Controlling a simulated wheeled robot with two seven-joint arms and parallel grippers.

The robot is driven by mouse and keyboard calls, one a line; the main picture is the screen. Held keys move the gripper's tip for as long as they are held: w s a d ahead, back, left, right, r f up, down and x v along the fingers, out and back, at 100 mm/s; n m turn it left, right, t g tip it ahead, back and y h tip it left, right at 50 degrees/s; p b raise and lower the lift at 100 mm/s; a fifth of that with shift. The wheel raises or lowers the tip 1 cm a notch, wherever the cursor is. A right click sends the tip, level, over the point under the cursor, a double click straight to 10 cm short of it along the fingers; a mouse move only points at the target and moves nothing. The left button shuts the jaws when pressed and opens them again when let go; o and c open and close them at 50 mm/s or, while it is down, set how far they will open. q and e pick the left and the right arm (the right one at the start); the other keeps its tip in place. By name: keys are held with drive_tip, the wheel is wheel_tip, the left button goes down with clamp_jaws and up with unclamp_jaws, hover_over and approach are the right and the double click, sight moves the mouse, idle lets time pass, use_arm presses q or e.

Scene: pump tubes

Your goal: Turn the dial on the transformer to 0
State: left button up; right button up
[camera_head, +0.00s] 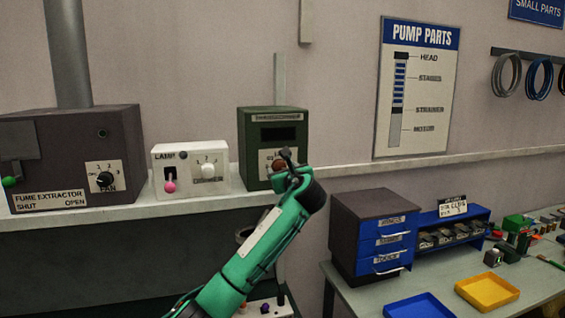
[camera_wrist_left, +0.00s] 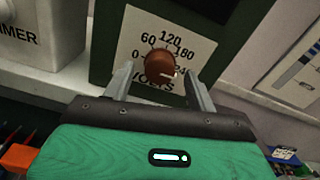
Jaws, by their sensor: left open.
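The transformer (camera_head: 256,132) is a dark green box on the shelf. Its brown round dial (camera_wrist_left: 160,64) sits on a white VOLTS plate (camera_wrist_left: 190,42) with numbers from 0 at the left over 120 at the top to a partly hidden one at the right. The dial's white mark appears to point right, toward the high-number end. My left gripper (camera_wrist_left: 159,72) is open in front of the dial, with one finger on each side of it. I cannot tell whether the fingers touch it. My right gripper is out of view.
A white lamp dimmer box (camera_head: 214,183) stands left of the transformer, and a grey fume extractor (camera_head: 75,150) further left. Below right, a workbench (camera_head: 358,289) carries a drawer unit (camera_head: 347,222), a blue tray (camera_head: 420,306) and a yellow tray (camera_head: 487,291).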

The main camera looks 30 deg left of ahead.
use_arm(q)
drive_tip(key=shift+w+a, duration=0.4)
drive_tip(key=shift+a, duration=0.1)
drive_tip(key=c, duration=1)
drive_tip(key=shift+f, duration=0.1)
